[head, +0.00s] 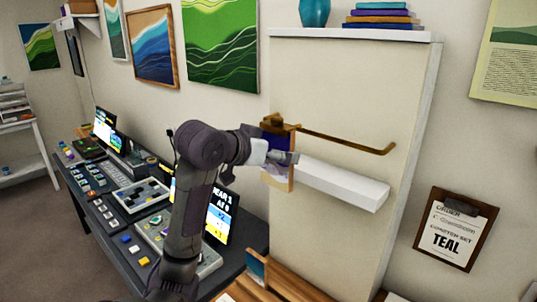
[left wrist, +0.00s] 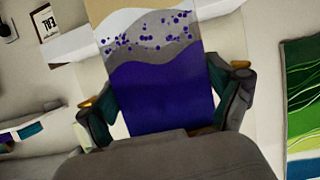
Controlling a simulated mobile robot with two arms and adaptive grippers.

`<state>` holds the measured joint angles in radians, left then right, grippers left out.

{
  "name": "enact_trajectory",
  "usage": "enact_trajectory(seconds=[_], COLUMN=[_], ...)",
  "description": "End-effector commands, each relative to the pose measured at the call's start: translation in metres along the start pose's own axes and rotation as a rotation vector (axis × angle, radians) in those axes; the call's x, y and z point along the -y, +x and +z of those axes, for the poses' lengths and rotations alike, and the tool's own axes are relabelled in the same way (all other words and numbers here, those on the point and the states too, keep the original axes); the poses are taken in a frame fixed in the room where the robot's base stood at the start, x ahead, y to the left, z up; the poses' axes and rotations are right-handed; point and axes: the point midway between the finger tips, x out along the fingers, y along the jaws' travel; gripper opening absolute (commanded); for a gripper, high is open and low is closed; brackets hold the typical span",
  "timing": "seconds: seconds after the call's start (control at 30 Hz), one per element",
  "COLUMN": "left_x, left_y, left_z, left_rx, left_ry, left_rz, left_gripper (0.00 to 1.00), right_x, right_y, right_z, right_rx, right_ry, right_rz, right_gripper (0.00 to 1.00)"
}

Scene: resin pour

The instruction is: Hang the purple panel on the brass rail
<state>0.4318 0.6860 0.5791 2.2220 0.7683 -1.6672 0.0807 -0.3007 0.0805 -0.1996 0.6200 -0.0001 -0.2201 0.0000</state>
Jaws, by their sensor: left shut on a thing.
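The purple panel (head: 277,180) is upright at the left end of the brass rail (head: 350,142), seen nearly edge-on in the head view. Its upper part meets the rail's end there; I cannot tell whether it hangs on the rail. In the left wrist view the panel (left wrist: 160,95) fills the middle, deep purple with grey and white bands and purple dots. My left gripper (head: 287,157) is shut on the panel, with a finger at each side edge (left wrist: 168,92). My right gripper is in neither view.
A white ledge (head: 340,185) juts out below the rail. Books (head: 382,18) and a teal vase (head: 314,12) stand on top of the cabinet. Another wood-edged panel (head: 257,268) stands low near the wooden surface. A clipboard (head: 455,230) reading TEAL hangs at right.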

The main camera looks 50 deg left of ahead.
Motion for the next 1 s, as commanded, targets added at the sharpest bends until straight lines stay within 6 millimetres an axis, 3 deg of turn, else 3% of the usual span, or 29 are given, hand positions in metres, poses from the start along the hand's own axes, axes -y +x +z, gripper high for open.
enact_trajectory(seconds=[0.7, 1.0], left_x=[0.000, 0.000], left_y=[0.059, 0.070], left_z=[-0.021, -0.024], left_rx=[-0.001, -0.002], left_ry=[0.000, 0.000], left_rz=[-0.001, -0.001], left_gripper=[0.56, 0.56], right_x=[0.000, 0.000], right_y=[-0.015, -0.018], right_z=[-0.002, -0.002], right_rx=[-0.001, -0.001], right_ry=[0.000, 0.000], right_rz=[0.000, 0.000], right_gripper=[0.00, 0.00])
